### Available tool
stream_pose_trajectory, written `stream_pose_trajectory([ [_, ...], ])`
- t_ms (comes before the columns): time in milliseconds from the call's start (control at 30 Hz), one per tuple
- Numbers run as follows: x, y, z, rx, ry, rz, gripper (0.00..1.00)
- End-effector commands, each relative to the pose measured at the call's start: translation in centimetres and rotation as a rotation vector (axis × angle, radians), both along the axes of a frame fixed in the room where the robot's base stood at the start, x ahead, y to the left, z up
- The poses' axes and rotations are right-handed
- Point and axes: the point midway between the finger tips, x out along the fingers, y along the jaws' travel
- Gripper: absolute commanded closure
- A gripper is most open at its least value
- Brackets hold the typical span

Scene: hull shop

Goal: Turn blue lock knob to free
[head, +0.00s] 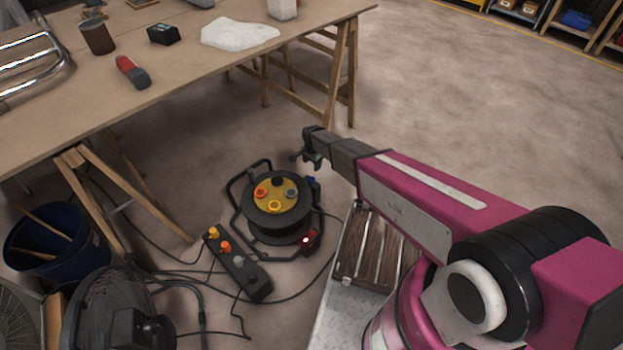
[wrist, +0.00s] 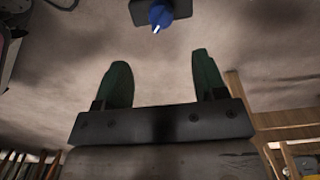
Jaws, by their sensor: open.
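The blue lock knob (wrist: 160,14) shows at the top edge of the wrist view, on a dark block (wrist: 180,9), with a white mark at its lower side. In the head view a small blue patch, likely the knob (head: 311,181), sits at the right side of the cable reel (head: 277,212), just below my gripper. My gripper (head: 310,160) is open and empty. In the wrist view its two dark green fingers (wrist: 160,60) stand wide apart, with bare floor between them. The knob lies beyond the fingertips, roughly centred between them, and is not touched.
A power strip (head: 236,264) with coloured plugs and loose black cables lies left of the reel. A small box with a red light (head: 309,241) is at the reel's lower right. The workbench (head: 190,75) stands behind left, a blue bucket (head: 47,250) and fan (head: 110,310) below.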

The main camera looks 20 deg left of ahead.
Motion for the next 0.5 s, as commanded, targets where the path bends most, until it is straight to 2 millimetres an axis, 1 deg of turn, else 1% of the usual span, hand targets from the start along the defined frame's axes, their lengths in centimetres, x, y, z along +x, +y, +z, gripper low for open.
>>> stream_pose_trajectory([
  [33,0.0,0.3,-0.3,0.000,0.000,-0.003,0.35],
  [167,-0.1,0.3,-1.0,0.000,0.000,-0.005,0.35],
  [267,0.0,0.3,-2.0,0.000,0.000,-0.005,0.35],
  [367,0.0,0.3,-3.3,0.000,0.001,-0.004,0.35],
  [500,0.0,0.3,-5.8,0.000,0.001,-0.004,0.35],
])
